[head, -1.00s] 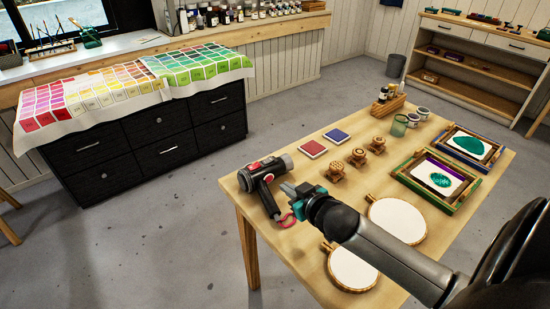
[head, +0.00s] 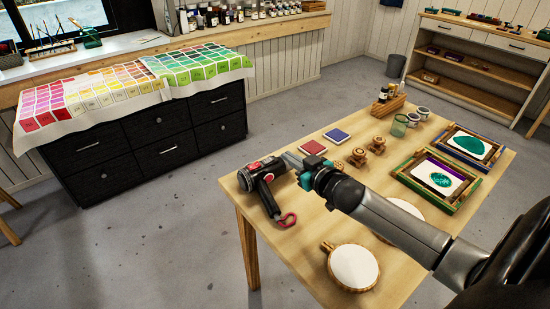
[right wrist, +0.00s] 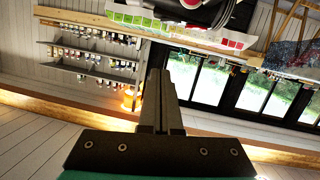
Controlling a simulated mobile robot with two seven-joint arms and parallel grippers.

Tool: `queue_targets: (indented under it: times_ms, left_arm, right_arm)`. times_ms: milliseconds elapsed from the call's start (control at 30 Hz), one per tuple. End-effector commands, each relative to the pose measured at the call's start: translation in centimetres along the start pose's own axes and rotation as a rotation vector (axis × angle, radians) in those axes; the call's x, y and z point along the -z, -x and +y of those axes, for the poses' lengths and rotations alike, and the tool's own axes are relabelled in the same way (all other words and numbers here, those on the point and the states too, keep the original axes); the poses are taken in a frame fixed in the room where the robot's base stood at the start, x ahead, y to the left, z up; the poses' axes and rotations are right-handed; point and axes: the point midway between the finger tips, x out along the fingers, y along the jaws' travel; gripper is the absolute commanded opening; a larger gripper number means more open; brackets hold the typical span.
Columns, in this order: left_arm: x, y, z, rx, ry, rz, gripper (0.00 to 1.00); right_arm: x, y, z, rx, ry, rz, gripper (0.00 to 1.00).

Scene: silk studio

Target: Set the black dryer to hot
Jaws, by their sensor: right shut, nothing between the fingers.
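The black dryer (head: 267,197) lies on the near left corner of the wooden table in the head view. It has a grey nozzle, red details on its body and a red loop at its handle end. My right gripper (head: 289,159) is shut and empty, with its tips close beside the dryer's body on the right. I cannot tell whether they touch it. The shut fingers (right wrist: 161,100) also show in the right wrist view. The dryer's switch markings are too small to read. My left gripper is not in view.
Red and blue pads (head: 324,141), wooden stamps (head: 375,146) and round hoops (head: 354,267) lie on the table (head: 300,255). Green and blue frames (head: 437,180) lie at the right. My right arm covers part of one hoop.

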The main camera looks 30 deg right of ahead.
Motion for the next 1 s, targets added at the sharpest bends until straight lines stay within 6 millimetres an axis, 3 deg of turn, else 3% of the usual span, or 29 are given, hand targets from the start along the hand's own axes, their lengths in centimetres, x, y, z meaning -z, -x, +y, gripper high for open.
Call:
queue_targets:
  times_ms: [767,1000]
  left_arm:
    - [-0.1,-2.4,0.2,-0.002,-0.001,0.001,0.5]
    - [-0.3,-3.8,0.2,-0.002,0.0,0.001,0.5]
  right_arm:
    - [0.0,-8.9,0.0,-0.001,0.001,0.001,0.0]
    - [-3.4,-9.7,0.0,0.0,-0.001,-0.002,0.0]
